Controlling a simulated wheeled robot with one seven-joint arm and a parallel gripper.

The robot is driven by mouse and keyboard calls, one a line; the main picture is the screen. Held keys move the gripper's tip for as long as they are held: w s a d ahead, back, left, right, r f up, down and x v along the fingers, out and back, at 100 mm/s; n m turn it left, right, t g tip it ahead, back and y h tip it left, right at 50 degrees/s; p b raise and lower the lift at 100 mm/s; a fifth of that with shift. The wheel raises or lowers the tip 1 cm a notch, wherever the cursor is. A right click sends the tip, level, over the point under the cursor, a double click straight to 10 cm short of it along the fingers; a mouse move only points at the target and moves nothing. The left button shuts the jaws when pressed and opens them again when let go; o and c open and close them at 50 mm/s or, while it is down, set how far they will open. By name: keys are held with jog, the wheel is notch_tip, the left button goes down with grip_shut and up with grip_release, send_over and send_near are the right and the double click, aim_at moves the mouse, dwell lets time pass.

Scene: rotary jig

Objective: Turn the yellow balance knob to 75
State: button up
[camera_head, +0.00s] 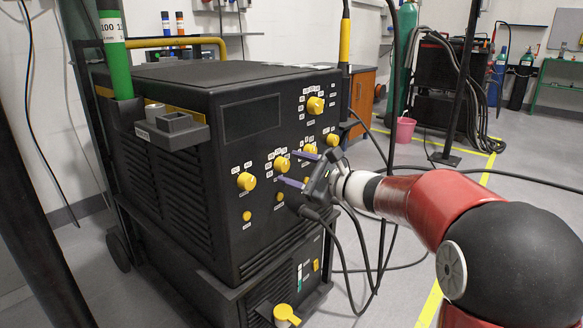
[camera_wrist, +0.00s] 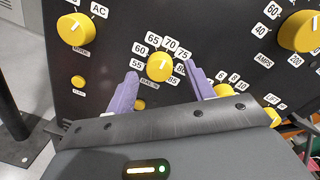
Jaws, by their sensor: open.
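The yellow balance knob (camera_wrist: 160,67) is in the middle of the wrist view, ringed by labels running from 55 through 75 to 85. A pale pointer mark shows on its face, roughly toward the top labels; its exact reading is hard to tell. In the head view the knob (camera_head: 281,164) is on the front panel of the black machine (camera_head: 230,145). My gripper (camera_wrist: 160,70) is open, with one purple finger on each side of the knob, and visible gaps between. It also shows in the head view (camera_head: 286,166). I cannot tell whether the fingertips reach the knob's depth.
A yellow mode knob (camera_wrist: 76,30) is to the left, a large amps knob (camera_wrist: 300,32) at upper right. Another yellow knob (camera_wrist: 224,90) is close by the right finger. Small yellow buttons (camera_wrist: 78,81) sit below. Black cables (camera_head: 350,255) hang under my gripper.

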jog(key=shift+x, duration=0.8)
jog(key=c, duration=1)
jog(key=shift+o, duration=0.2)
jog(key=m+p, duration=0.2)
jog(key=m, duration=0.1)
jog(key=shift+m, duration=0.4)
jog(key=shift+f+m+t+p, duration=0.1)
jog(key=shift+m+t+p, duration=0.2)
jog(key=shift+m+p, duration=1.3)
jog(key=shift+m+b, duration=0.5)
jog(key=shift+b, duration=0.05)
